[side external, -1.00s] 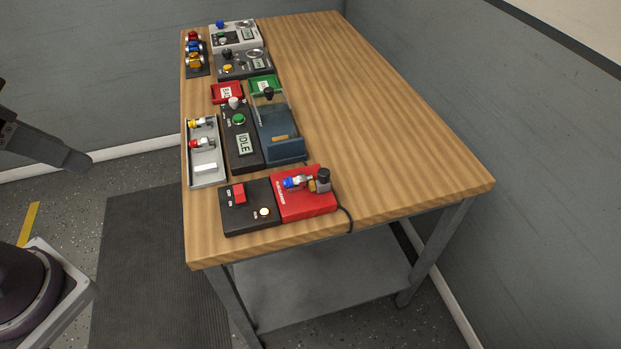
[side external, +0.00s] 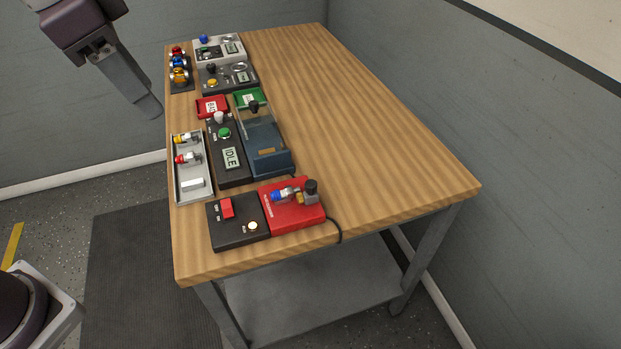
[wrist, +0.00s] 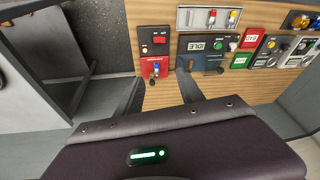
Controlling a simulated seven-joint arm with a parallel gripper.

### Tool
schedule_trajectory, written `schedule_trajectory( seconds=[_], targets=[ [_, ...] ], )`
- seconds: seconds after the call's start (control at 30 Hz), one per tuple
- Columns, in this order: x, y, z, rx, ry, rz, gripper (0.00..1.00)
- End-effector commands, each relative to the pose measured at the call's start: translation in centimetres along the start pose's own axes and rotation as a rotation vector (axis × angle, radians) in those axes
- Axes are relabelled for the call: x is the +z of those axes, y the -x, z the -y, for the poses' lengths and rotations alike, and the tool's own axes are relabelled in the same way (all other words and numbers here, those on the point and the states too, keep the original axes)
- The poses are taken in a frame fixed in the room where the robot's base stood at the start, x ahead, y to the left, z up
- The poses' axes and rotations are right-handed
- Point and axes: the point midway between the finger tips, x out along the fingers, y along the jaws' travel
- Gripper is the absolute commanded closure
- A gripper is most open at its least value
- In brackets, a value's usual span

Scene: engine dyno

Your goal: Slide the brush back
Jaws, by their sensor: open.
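I cannot tell for certain which part is the brush. A red block (side external: 309,213) at the table's near end carries a small blue-and-white cylinder (side external: 281,195) with a brass part and a black knob (side external: 311,186). The red block also shows in the wrist view (wrist: 149,67), just beyond my fingers. My gripper (side external: 154,108) is in the air left of the table, apart from everything on it. In the wrist view my gripper (wrist: 160,77) has its two fingers spread with nothing between them.
A black switch box (side external: 237,234) adjoins the red block. A grey tray (side external: 193,194) with small fittings, an IDLE panel (side external: 229,177), a blue clear-covered unit (side external: 270,162), and red (side external: 211,106) and green signs stand beyond. The table's right side (side external: 370,150) is clear.

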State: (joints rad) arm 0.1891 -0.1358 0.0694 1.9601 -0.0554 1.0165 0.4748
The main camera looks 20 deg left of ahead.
Motion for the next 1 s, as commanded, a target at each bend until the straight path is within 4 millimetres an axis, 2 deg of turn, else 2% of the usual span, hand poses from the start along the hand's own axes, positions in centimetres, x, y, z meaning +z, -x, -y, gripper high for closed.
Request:
schedule_trajectory(
  seconds=[0.03, 0.1, 0.17, 0.2, 0.3, 0.4, 0.47, 0.8, 1.0],
  targets=[
    [-3.2, -2.0, 0.2, 0.031, -0.111, 0.039, 0.55],
    [-7.3, -5.4, 0.1, 0.070, -0.290, 0.085, 0.55],
    [-10.4, -8.9, -0.6, 0.104, -0.444, 0.122, 0.55],
    [-12.0, -11.3, -1.2, 0.125, -0.545, 0.145, 0.55],
    [-14.7, -17.1, -3.2, 0.171, -0.760, 0.190, 0.55],
    [-15.9, -21.1, -4.9, 0.203, -0.910, 0.218, 0.55],
    [-16.1, -22.5, -5.5, 0.215, -0.961, 0.228, 0.55],
    [-14.7, -28.1, -6.3, 0.224, -0.993, 0.234, 0.55],
    [-14.2, -30.0, -6.4, 0.221, -0.993, 0.232, 0.55]
  ],
)
